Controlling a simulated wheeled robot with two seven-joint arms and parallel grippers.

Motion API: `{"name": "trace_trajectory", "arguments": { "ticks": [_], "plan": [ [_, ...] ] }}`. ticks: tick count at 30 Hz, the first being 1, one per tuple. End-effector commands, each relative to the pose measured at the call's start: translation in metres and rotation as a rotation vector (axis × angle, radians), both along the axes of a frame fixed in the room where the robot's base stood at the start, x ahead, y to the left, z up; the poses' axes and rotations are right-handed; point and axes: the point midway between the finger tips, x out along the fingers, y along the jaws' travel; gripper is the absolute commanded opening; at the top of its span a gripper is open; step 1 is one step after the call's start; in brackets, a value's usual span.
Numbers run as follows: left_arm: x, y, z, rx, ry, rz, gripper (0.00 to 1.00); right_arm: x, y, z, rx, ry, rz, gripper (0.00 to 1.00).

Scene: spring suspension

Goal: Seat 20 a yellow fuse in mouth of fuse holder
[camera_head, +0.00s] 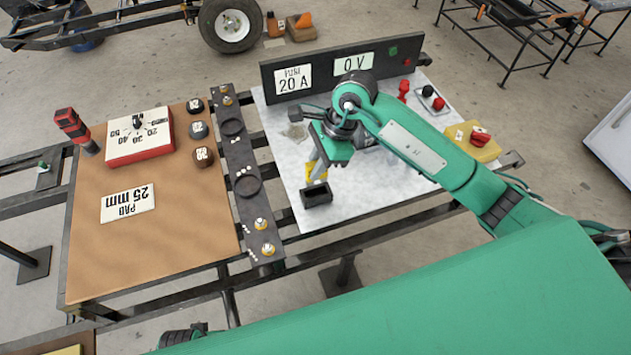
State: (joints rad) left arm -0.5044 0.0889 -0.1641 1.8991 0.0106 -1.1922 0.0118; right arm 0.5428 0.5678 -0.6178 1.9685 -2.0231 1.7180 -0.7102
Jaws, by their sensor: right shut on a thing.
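The fuse holder (316,196) is a small black open-topped box near the front left of the white panel (358,208). My right gripper (317,168) comes in from the right and points down just behind and above the holder. It is shut on the yellow fuse (314,174), of which only a small part shows beside the fingers. The fuse's lower end is close to the holder's mouth; I cannot tell whether it touches or enters it. The gripper hides part of the fuse. A sign (293,80) behind reads "FUSE 20 A". My left gripper is not in view.
A dark upright board with a "0 V" display (353,63) stands behind the panel. A yellow box with a red knob (471,142) and red and black terminals are at right. A dark rail (243,185) separates the panel from the brown board (165,245).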

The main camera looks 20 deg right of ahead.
Motion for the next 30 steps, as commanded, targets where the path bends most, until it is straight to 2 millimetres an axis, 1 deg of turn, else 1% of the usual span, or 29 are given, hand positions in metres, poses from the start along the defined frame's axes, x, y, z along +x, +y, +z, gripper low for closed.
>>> {"name": "trace_trajectory", "arguments": {
  "ticks": [1,3,8,10,15,17,29,30],
  "plan": [
    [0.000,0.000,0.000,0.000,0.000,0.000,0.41,-0.001,0.000,-0.010,0.000,0.004,-0.002,0.00],
    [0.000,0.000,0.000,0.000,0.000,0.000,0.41,0.000,0.000,-0.018,0.000,0.003,-0.001,0.00],
    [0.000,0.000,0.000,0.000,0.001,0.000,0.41,0.000,0.000,-0.028,0.001,0.000,-0.001,0.00],
    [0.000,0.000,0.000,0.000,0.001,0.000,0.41,0.000,0.000,-0.035,0.001,0.001,-0.001,0.00],
    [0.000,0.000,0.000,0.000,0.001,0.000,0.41,0.000,0.000,-0.061,0.001,0.003,-0.002,0.00],
    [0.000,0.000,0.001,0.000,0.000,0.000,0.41,0.000,0.000,-0.067,0.000,0.002,-0.001,0.00],
    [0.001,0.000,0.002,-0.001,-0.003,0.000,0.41,0.000,0.000,-0.071,-0.001,-0.001,0.000,0.00],
    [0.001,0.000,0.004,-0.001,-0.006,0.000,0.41,0.000,0.000,-0.071,-0.001,-0.001,0.000,0.18]
  ]
}}
